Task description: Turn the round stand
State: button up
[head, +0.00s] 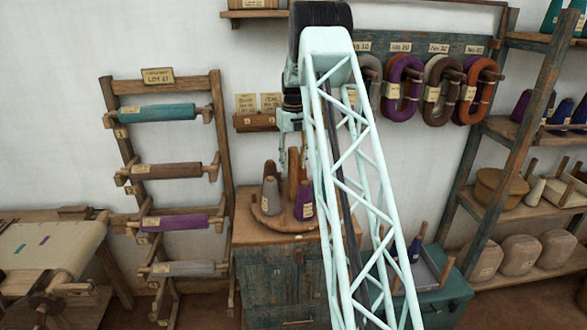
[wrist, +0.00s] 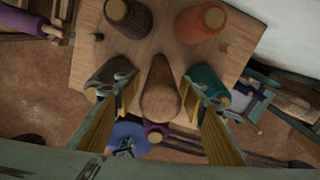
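The round stand (head: 268,226) is a wooden disc on top of a cabinet, partly hidden by my arm in the head view. It carries several yarn cones, including a grey one (head: 271,195) and a purple one (head: 304,202). In the wrist view a teal cone (wrist: 207,82), an orange one (wrist: 195,24) and a brown one (wrist: 128,18) show. A brown tapered wooden post (wrist: 160,100) rises between the fingers of my gripper (wrist: 163,97). The gripper is open, pointing down over the stand, with a finger on each side of the post. I cannot tell whether either finger touches it.
The cabinet (head: 282,282) stands under the stand. A spool rack (head: 222,130) is to its left, and a green chest (head: 445,300) to its right. Yarn hanks (head: 438,90) hang on the wall behind. Cones stand close around the fingers, leaving little side room.

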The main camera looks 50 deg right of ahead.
aim_at(293, 149)
notch_tip(293, 149, up, 9)
jog(key=shift+r, duration=0.15)
dwell(0.4)
jog(key=shift+c, duration=0.5)
